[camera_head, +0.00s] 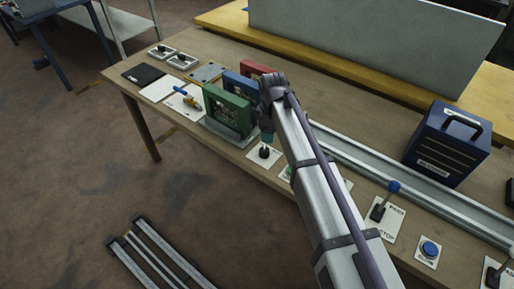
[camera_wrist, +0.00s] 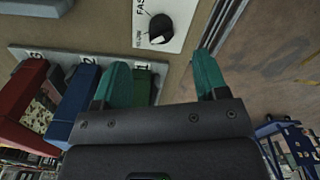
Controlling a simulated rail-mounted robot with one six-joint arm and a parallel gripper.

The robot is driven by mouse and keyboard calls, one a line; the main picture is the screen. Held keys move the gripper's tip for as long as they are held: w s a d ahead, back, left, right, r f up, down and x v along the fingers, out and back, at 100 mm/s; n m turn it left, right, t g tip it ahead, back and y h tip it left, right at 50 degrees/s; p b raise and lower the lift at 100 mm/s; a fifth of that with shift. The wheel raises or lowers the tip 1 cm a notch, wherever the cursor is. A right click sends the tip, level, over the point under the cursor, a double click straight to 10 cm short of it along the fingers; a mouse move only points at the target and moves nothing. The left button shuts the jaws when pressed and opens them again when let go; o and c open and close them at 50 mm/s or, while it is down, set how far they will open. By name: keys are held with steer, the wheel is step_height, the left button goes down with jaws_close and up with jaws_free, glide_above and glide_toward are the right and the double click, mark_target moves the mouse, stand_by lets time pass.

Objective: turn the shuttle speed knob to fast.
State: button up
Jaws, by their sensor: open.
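The shuttle speed knob (camera_head: 264,152) is black and sits on a white plate near the table's front edge. In the wrist view the knob (camera_wrist: 161,27) shows clearly on its plate (camera_wrist: 178,12), which carries FAST at the upper left and SLOW at the lower left. A pale mark on the knob's lower side appears nearer SLOW; its exact angle is hard to read. My gripper (camera_wrist: 161,70) is open and empty, its teal fingers apart. The knob lies beyond the fingertips, between their lines, not touched. In the head view my gripper (camera_head: 267,137) hangs just above the knob.
Green (camera_head: 227,111), blue (camera_head: 239,88) and red (camera_head: 257,69) frames stand left of my gripper. A lever (camera_head: 379,208) and a blue button (camera_head: 430,248) sit to the right, before a metal rail (camera_head: 400,178). A dark blue box (camera_head: 446,145) stands behind the rail.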

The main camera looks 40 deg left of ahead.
mark_target(264, 148)
steer(key=shift+s+a+n, duration=0.25)
steer(key=shift+a+n, duration=0.25)
steer(key=shift+a, duration=0.6)
steer(key=shift+d+f+b, duration=0.25)
steer(key=shift+b, duration=0.05)
step_height(264, 148, down, 10)
steer(key=b, duration=1)
steer(key=shift+f, duration=0.25)
steer(key=shift+r, duration=0.1)
steer(key=shift+c, duration=0.4)
steer(key=c, duration=0.8)
